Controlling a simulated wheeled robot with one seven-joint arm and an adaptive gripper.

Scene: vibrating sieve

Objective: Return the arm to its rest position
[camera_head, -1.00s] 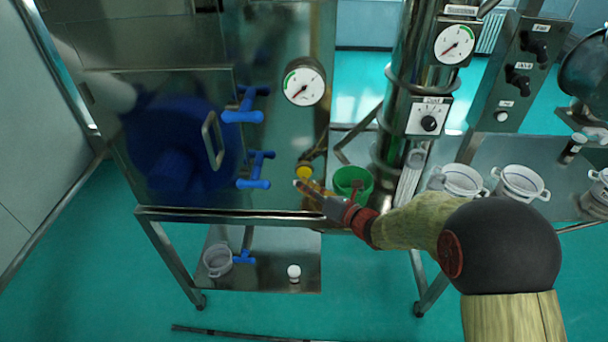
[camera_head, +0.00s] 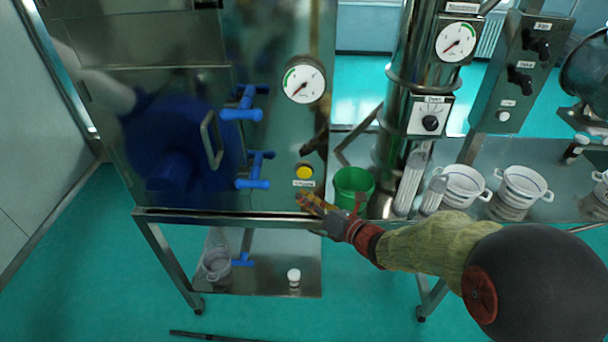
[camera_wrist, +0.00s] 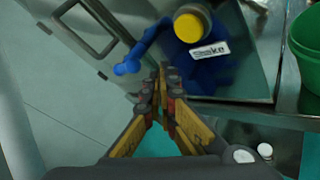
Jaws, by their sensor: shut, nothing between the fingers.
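My arm reaches in from the right in the head view, with my gripper (camera_head: 303,201) just below the yellow button (camera_head: 304,171) on the steel cabinet (camera_head: 280,130). The button's label shows below it, and the gripper is apart from the button. In the wrist view my gripper (camera_wrist: 161,72) is shut and empty, its fingertips together below and left of the yellow button (camera_wrist: 192,24). The label there ends in "ke"; its start is hard to read.
A green bucket (camera_head: 352,184) stands just right of my gripper. Blue handles (camera_head: 252,170) stick out from the cabinet door. White pots (camera_head: 463,184) stand on the table at right. A lower shelf (camera_head: 262,275) holds a small white-capped item (camera_head: 294,276).

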